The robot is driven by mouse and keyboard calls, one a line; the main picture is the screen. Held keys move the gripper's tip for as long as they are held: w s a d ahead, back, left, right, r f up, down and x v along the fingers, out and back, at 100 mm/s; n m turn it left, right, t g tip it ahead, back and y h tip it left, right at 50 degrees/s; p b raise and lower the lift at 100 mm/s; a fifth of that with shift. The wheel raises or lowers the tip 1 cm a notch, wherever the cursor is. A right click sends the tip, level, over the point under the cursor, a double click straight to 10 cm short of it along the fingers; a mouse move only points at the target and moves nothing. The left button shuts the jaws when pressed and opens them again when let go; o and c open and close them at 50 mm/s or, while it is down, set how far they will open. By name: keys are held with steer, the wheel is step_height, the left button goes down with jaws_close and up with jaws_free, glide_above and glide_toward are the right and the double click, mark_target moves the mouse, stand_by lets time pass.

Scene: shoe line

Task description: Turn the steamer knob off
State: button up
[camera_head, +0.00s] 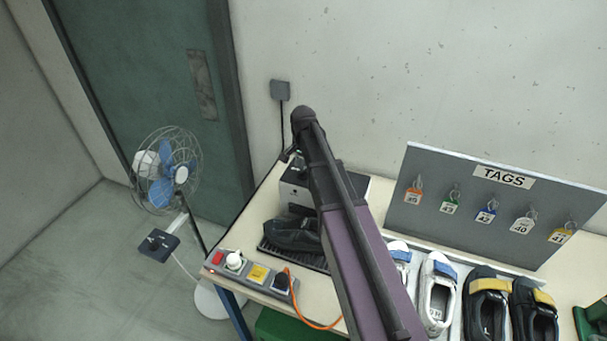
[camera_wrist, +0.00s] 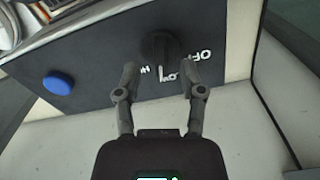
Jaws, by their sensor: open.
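The steamer's black knob (camera_wrist: 160,46) sits on a dark panel (camera_wrist: 105,62) in the wrist view. White lettering beside it reads OFF at right, with partly hidden labels below. A white mark shows at the knob's lower edge; I cannot tell exactly which label it points to. My gripper (camera_wrist: 160,68) is open, with one fingertip on each side of the knob's lower part; contact is unclear. A blue button (camera_wrist: 58,83) is left of the knob. In the head view the box-shaped steamer (camera_head: 296,196) is partly hidden behind my arm, and the knob and gripper are not visible.
A dark shoe (camera_head: 293,234) lies on a mat in front of the steamer. A control strip (camera_head: 258,276) with an orange cable runs along the table's front edge. Several shoes (camera_head: 437,290) and a tag board (camera_head: 420,205) are at right. A fan (camera_head: 165,180) stands at left.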

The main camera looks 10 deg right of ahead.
steer(key=shift+f+b, duration=0.6)
steer(key=shift+f, duration=0.3)
jaws_close()
